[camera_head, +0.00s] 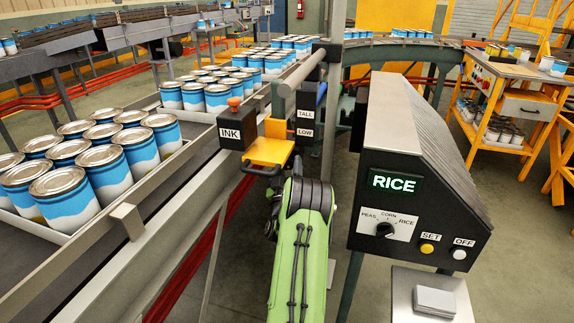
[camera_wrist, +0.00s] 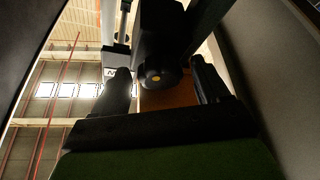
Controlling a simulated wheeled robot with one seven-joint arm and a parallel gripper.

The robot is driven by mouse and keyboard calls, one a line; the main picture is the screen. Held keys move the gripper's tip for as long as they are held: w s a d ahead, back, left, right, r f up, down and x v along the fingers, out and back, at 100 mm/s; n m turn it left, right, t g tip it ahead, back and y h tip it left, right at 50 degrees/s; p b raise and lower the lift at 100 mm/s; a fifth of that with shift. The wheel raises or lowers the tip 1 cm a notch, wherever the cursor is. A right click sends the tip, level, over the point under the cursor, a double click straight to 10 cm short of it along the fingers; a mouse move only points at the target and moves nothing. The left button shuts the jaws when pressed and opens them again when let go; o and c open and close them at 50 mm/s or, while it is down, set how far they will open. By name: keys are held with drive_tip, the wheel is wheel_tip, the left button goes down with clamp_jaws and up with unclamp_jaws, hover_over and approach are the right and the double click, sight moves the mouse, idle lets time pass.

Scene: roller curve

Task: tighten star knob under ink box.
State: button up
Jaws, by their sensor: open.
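The ink box (camera_head: 238,128) is a black box labelled INK beside the conveyor rail, with an orange knob (camera_head: 234,102) on top. In the wrist view, a dark round knob with a yellow centre (camera_wrist: 153,77), apparently the star knob, shows below a black body. My gripper (camera_wrist: 161,70) is open, its two dark fingers on either side of this knob. I cannot tell whether they touch it. In the head view my green arm reaches up toward the box, and the star knob and fingertips cannot be clearly made out.
A control console (camera_head: 420,180) reading RICE stands close to the right of my arm. Blue-and-white cans (camera_head: 108,172) fill the conveyor at left.

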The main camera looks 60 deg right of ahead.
drive_tip(key=c, duration=1.1)
drive_tip(key=shift+o, duration=0.2)
drive_tip(key=shift+m+p, duration=0.3)
drive_tip(key=shift+m, duration=0.3)
drive_tip(key=m+g+h+p, duration=0.1)
drive_tip(key=m+g, duration=0.1)
drive_tip(key=m, duration=0.2)
drive_tip(key=shift+w+p, duration=0.15)
drive_tip(key=shift+p, duration=0.25)
drive_tip(key=m+g+p, duration=0.1)
drive_tip(key=m, duration=0.2)
drive_tip(key=m+g+p, duration=0.1)
drive_tip(key=m+g, duration=0.1)
drive_tip(key=shift+w+m+h, duration=0.15)
drive_tip(key=shift+m+h, duration=0.25)
drive_tip(key=m+g+p, duration=0.1)
drive_tip(key=m, duration=0.1)
drive_tip(key=m+g+p, duration=0.1)
drive_tip(key=m, duration=0.2)
drive_tip(key=shift+w+g, duration=0.15)
drive_tip(key=shift+g, duration=0.25)
drive_tip(key=shift+w+a+f+m+g+y+p, duration=0.1)
drive_tip(key=shift+m+g+y+p, duration=0.25)
drive_tip(key=shift+m+g+p, duration=0.7)
drive_tip(key=shift+m+g+y+p, duration=0.25)
drive_tip(key=shift+m+y+p, duration=0.1)
drive_tip(key=shift+m, duration=1.6)
